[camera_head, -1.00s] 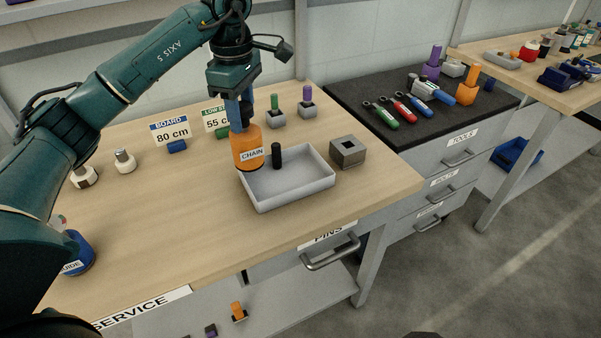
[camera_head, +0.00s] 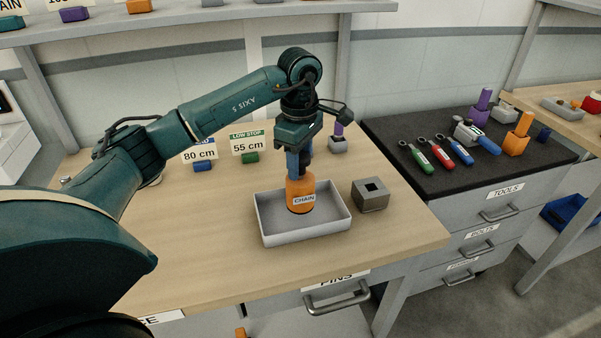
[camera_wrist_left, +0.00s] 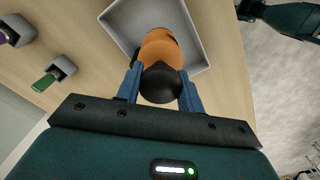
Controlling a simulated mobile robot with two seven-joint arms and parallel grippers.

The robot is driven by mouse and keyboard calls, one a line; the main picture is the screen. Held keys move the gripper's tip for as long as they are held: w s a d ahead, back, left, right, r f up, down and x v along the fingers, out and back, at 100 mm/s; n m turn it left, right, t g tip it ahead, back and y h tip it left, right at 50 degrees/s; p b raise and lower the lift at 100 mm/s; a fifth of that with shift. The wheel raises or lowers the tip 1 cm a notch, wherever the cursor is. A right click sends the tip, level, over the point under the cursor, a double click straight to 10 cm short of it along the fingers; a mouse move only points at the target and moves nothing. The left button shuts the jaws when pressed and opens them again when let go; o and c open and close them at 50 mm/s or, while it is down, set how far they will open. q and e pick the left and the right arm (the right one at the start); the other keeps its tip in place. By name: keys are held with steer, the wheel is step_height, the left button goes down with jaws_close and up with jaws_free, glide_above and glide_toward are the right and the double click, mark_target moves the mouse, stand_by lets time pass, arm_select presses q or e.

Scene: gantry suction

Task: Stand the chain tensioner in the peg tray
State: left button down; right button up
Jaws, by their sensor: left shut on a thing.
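The chain tensioner (camera_head: 301,190) is an orange cylinder with a CHAIN label. It is upright inside the outline of the pale grey peg tray (camera_head: 262,220); I cannot tell whether its base touches the tray floor. My left gripper (camera_head: 299,172) points down, its blue fingers shut on the tensioner's top. In the left wrist view the gripper (camera_wrist_left: 160,90) has its fingers on either side of the black knob, with the orange body (camera_wrist_left: 158,46) beyond and the tray (camera_wrist_left: 196,30) around it. The tray's dark peg cannot be made out now.
A grey block with a square hole (camera_head: 370,195) stands just right of the tray. Signs reading 80 cm (camera_head: 199,154) and 55 cm (camera_head: 247,144) and a purple pin in a holder (camera_head: 338,139) stand behind. The bench left of the tray is clear.

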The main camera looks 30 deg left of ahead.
mark_target(300, 192)
arm_select(q)
step_height(300, 192, down, 3)
steer(key=shift+f, duration=0.1)
arm_select(e)
steer(key=shift+w+d+f, duration=0.1)
steer(key=shift+d, duration=0.15)
arm_select(q)
steer(key=shift+f, duration=0.15)
steer(key=c, duration=1.3)
jaws_free()
steer(key=o, duration=0.4)
arm_select(e)
steer(key=shift+w+a+r, duration=0.1)
steer(key=shift+w+r, duration=0.2)
steer(key=shift+r, duration=0.05)
